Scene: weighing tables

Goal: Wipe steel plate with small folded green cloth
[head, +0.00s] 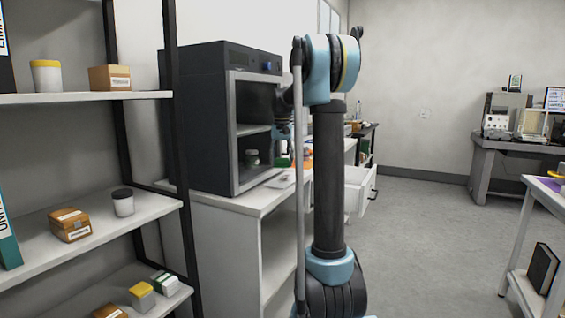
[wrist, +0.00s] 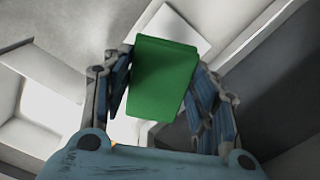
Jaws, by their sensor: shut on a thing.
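The small folded green cloth (wrist: 163,80) is between the two fingers of my gripper (wrist: 160,92) in the wrist view, and the gripper is shut on it. The cloth looks like a flat green block. A pale flat square (wrist: 190,32) shows partly behind the cloth; it may be the steel plate, but I cannot tell for sure. The gap between cloth and square cannot be judged. In the head view my arm hides most of the gripper and the cloth.
A drawer (head: 358,190) sticks out to the right. A shelf rack (head: 88,98) stands at left. The floor (head: 425,245) at right is clear.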

